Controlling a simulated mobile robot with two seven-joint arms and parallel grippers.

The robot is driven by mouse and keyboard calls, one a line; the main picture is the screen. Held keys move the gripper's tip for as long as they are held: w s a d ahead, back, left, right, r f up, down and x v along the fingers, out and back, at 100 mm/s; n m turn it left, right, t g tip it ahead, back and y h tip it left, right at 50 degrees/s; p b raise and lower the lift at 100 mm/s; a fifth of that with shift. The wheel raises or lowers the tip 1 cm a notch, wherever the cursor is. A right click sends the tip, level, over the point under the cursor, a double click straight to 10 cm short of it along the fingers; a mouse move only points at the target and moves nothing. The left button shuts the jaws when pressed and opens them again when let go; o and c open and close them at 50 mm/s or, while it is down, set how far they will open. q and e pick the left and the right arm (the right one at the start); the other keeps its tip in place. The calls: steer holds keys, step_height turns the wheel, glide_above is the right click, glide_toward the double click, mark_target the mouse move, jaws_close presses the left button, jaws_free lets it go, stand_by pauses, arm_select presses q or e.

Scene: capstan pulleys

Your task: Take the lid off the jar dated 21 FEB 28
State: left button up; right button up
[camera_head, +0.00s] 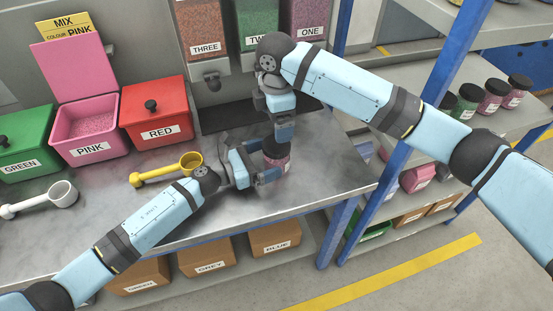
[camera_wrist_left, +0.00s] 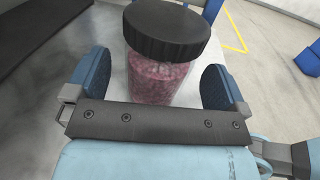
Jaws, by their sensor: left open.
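A jar (camera_head: 278,163) with pink contents and a black lid stands on the metal counter near its right end. In the left wrist view the jar (camera_wrist_left: 158,82) is upright between my left fingers, and its lid (camera_wrist_left: 165,32) is on. No date can be read on it. My left gripper (camera_head: 262,164) is open, with a finger on each side of the jar. A gap shows beside the right-hand finger. My right gripper (camera_head: 284,132) points down just above or at the lid; its fingers overlap the jar top, and I cannot tell whether they touch it.
A yellow scoop (camera_head: 165,172) and a white scoop (camera_head: 40,200) lie on the counter. Green (camera_head: 25,140), pink (camera_head: 88,130) and red (camera_head: 157,112) bins stand behind. Dispensers (camera_head: 203,40) hang above. More dark-lidded jars (camera_head: 490,97) stand on the right shelf, behind a blue post (camera_head: 388,170).

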mark_target(276, 155)
arm_select(q)
steer(key=shift+x, duration=1.65)
